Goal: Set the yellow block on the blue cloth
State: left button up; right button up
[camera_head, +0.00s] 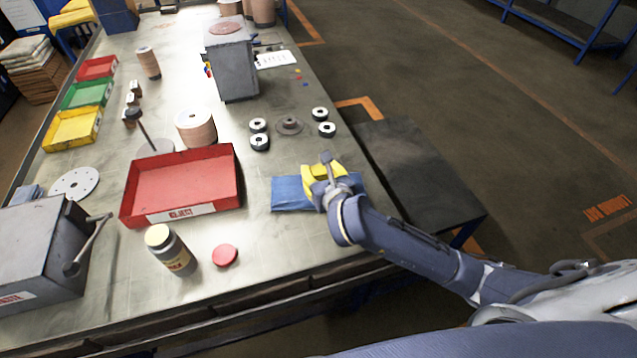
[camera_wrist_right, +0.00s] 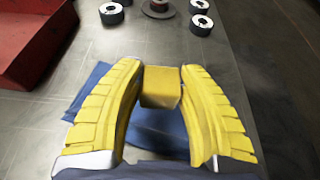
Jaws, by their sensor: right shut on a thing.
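The blue cloth (camera_head: 289,194) lies flat near the front right edge of the table. It also shows under the fingers in the right wrist view (camera_wrist_right: 158,142). My right gripper (camera_head: 318,176), with yellow fingers, is over the cloth. In the right wrist view the yellow block (camera_wrist_right: 161,88) sits between its fingertips (camera_wrist_right: 160,80), and the gripper is shut on it. Whether the block touches the cloth is hard to tell. In the head view the block blends with the yellow fingers. My left gripper is not in view.
A red reject tray (camera_head: 232,178) stands left of the cloth. Several small black-and-white rings (camera_head: 327,129) lie behind it. A brown bottle (camera_head: 170,251) and a red disc (camera_head: 225,255) are at the front. The table's right edge is close to the cloth.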

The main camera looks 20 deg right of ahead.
jog(key=shift+f, duration=2.35)
jog(key=shift+f, duration=0.3)
jog(key=shift+f, duration=0.15)
jog(key=o, duration=0.9)
jog(key=shift+s+f, duration=0.1)
jog(key=shift+f, duration=0.05)
jog(key=shift+r, duration=0.45)
jog(key=v, duration=1.2)
jog(key=shift+r, duration=0.2)
